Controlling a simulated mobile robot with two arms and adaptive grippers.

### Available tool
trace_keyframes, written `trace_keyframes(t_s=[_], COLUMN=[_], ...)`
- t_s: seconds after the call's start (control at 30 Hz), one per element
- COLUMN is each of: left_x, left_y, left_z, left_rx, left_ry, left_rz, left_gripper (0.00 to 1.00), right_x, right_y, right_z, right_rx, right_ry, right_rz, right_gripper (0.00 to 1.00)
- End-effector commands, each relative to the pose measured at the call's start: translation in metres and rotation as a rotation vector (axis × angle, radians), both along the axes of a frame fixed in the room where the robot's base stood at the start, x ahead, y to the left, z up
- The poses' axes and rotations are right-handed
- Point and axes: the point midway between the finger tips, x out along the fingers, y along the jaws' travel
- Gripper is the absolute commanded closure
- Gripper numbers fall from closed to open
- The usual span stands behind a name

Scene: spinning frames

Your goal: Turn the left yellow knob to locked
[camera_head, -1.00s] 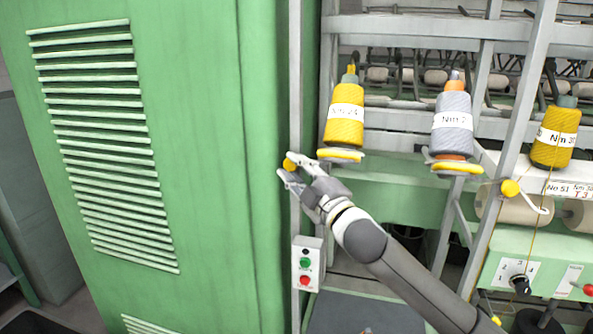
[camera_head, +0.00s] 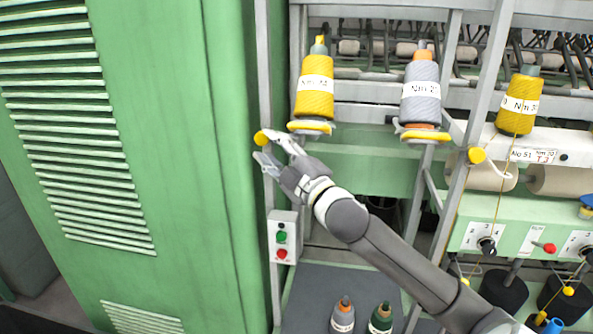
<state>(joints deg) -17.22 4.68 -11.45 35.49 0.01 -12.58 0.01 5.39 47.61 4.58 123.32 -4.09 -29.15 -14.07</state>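The left yellow knob (camera_head: 261,138) is a small round ball on the grey upright beside the green cabinet. My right gripper (camera_head: 263,145) is at this knob, with its fingers spread apart. The upper fingertip is close against the knob in the picture, and a gap shows between the knob and the lower finger. I cannot tell whether they touch. Another yellow knob (camera_head: 477,155) sits on the right upright. My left gripper is not in view.
A green cabinet (camera_head: 165,130) with vents fills the left. A switch box (camera_head: 282,236) with green and red buttons is below the gripper. Yellow spools (camera_head: 315,85) and a grey spool (camera_head: 420,88) stand above right. More spools (camera_head: 342,318) stand on the grey surface below.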

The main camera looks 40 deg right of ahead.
Motion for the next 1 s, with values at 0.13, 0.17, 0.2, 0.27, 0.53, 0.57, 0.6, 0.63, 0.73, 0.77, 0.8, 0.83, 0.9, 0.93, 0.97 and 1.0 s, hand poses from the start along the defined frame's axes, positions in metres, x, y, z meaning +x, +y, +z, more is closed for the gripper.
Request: trace_keyframes(t_s=[0.13, 0.17, 0.2, 0.27, 0.53, 0.57, 0.6, 0.63, 0.73, 0.77, 0.8, 0.83, 0.9, 0.93, 0.97, 1.0], left_x=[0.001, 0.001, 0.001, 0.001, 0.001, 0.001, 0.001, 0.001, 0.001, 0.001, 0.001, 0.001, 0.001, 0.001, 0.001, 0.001], left_y=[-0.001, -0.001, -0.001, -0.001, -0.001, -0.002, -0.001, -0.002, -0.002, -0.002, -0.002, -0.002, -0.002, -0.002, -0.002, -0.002], left_z=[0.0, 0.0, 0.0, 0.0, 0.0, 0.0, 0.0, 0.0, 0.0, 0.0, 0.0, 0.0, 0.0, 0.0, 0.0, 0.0], left_rx=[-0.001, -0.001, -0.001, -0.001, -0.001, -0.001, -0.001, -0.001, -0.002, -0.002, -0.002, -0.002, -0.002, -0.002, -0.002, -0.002], left_ry=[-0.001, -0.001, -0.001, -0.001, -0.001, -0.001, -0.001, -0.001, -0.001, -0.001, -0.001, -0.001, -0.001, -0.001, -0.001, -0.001], left_rz=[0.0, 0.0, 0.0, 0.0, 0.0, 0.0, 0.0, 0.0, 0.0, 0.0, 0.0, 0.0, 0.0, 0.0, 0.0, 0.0], left_gripper=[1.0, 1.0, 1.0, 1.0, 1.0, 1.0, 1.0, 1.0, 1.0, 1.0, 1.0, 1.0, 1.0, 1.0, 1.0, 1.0], right_x=[-0.018, -0.022, -0.027, -0.034, -0.065, -0.068, -0.072, -0.075, -0.083, -0.085, -0.087, -0.089, -0.091, -0.092, -0.093, -0.093], right_y=[0.001, 0.001, 0.001, 0.001, 0.001, 0.002, 0.001, 0.002, 0.002, 0.002, 0.002, 0.002, 0.002, 0.002, 0.002, 0.002], right_z=[-0.006, -0.007, -0.007, -0.009, -0.016, -0.017, -0.018, -0.018, -0.02, -0.02, -0.021, -0.021, -0.021, -0.021, -0.021, -0.021], right_rx=[0.0, 0.0, 0.0, -0.002, -0.002, -0.002, -0.001, 0.0, 0.0, 0.0, -0.001, -0.001, -0.002, -0.002, -0.002, -0.002], right_ry=[0.003, 0.003, 0.003, 0.002, 0.003, 0.003, 0.003, 0.001, 0.001, 0.001, 0.0, 0.0, 0.0, 0.0, -0.001, -0.001], right_rz=[0.0, 0.0, 0.001, -0.001, -0.001, -0.001, -0.001, 0.0, 0.0, 0.0, -0.001, -0.001, -0.001, 0.0, -0.001, -0.001], right_gripper=[0.62, 0.62, 0.62, 0.62, 0.62, 0.62, 0.62, 0.62, 0.62, 0.62, 0.62, 0.62, 0.62, 0.62, 0.62, 0.62])
